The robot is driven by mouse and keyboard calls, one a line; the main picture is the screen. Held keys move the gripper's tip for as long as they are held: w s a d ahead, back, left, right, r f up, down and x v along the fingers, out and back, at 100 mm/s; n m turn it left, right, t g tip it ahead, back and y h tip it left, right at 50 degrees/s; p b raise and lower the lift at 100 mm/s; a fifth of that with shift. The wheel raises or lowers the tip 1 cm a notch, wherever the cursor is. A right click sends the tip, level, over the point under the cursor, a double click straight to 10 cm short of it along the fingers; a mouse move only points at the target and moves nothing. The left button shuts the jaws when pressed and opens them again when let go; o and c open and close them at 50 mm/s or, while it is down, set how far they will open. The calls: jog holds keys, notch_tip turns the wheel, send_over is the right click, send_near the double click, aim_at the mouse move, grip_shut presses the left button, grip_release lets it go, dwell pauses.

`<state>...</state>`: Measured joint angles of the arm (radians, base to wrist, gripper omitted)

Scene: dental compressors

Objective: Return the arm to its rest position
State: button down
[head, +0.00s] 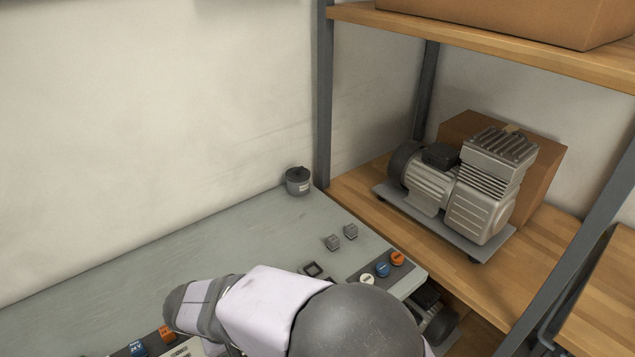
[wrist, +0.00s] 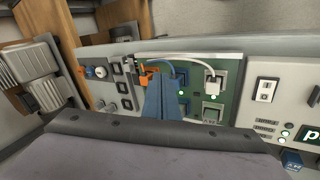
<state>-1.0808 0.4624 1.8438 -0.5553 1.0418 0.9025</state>
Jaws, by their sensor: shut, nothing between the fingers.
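My arm (head: 270,306), with pale covers and dark grey joints, crosses the bottom of the head view over the grey bench. My gripper is outside that view. In the wrist view my gripper (wrist: 159,78) shows as blue tapered fingers, shut with nothing between them. Its tips appear in front of a green panel (wrist: 197,118) with a white cable (wrist: 190,58) and an orange part (wrist: 148,79) close by. I cannot tell whether the fingers touch the panel. The dark housing across the bottom of the wrist view hides what lies below.
A compressor (head: 458,187) stands on a wooden shelf (head: 545,246) before a cardboard box (head: 540,165). A dark shelf post (head: 324,100) rises behind the bench (head: 190,240). A grey pot (head: 298,181), two small grey blocks and coloured knobs (head: 383,269) sit there.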

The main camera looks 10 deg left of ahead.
jog(key=d+m+g+y, duration=0.1)
jog(key=d+m+g, duration=0.2)
jog(key=d, duration=1.4)
jog(key=s+d+m+g+y, duration=0.1)
jog(key=s+d+m+y, duration=0.1)
jog(key=s+d, duration=0.4)
jog(key=shift+d+f+m+y, duration=0.4)
jog(key=shift+d, duration=2.35)
jog(key=shift+s, duration=0.1)
